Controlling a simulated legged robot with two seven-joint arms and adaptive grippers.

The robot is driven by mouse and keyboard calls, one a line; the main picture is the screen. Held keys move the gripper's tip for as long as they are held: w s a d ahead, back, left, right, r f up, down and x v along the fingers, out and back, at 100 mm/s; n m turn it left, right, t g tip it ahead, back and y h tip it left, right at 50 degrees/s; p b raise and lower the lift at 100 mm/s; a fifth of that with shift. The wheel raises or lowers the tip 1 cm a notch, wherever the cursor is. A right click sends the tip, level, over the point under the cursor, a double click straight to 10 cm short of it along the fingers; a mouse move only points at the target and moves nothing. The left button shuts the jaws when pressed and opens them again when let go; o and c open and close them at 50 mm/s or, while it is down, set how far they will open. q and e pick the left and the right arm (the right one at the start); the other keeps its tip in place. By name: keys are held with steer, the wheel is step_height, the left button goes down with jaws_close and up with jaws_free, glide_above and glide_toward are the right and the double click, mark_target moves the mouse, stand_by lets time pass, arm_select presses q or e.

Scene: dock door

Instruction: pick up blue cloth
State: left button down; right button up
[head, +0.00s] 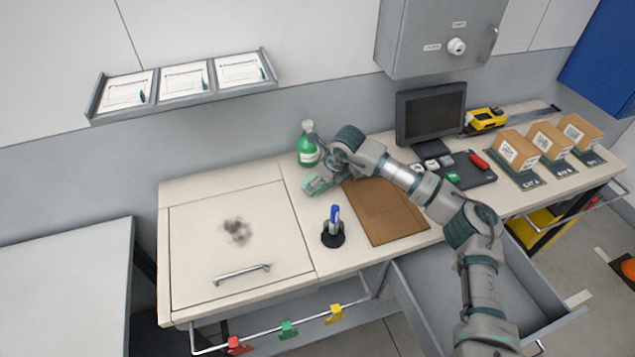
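I see no blue cloth in the head view. My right arm reaches in from the lower right, and my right gripper (319,183) is low over the worktop, left of the brown board (385,213) and just in front of the green spray bottle (307,152). The fingers are small and partly turned away, so I cannot tell whether they are open or hold anything. A dark smudge (237,231) marks the pale lid (205,265) on the left of the bench. My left gripper is not in view.
A blue-handled tool (334,216) stands in a black holder in front of my gripper. Red, green and yellow clips hang on the front rail (262,330). An open drawer (540,300) juts out at right. A monitor (430,112) and several cartons (518,150) stand behind.

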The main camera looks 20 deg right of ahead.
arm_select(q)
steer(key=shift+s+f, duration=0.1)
arm_select(e)
steer(key=c, duration=0.8)
steer(key=shift+r, duration=0.15)
steer(key=shift+c, duration=0.2)
steer(key=shift+r, duration=0.25)
step_height(320, 180, up, 3)
steer(key=shift+s+d, duration=0.1)
steer(key=shift+s, duration=0.05)
steer(key=s+d, duration=0.2)
steer(key=s, duration=0.3)
steer(key=s+d, duration=0.3)
steer(key=s, duration=0.2)
steer(key=s+d, duration=0.3)
steer(key=s, duration=0.2)
steer(key=shift+s+f, duration=0.1)
steer(key=shift+f, duration=0.05)
steer(key=shift+s, duration=0.25)
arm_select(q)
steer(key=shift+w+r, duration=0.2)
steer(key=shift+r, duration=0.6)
arm_select(e)
steer(key=shift+s, duration=0.1)
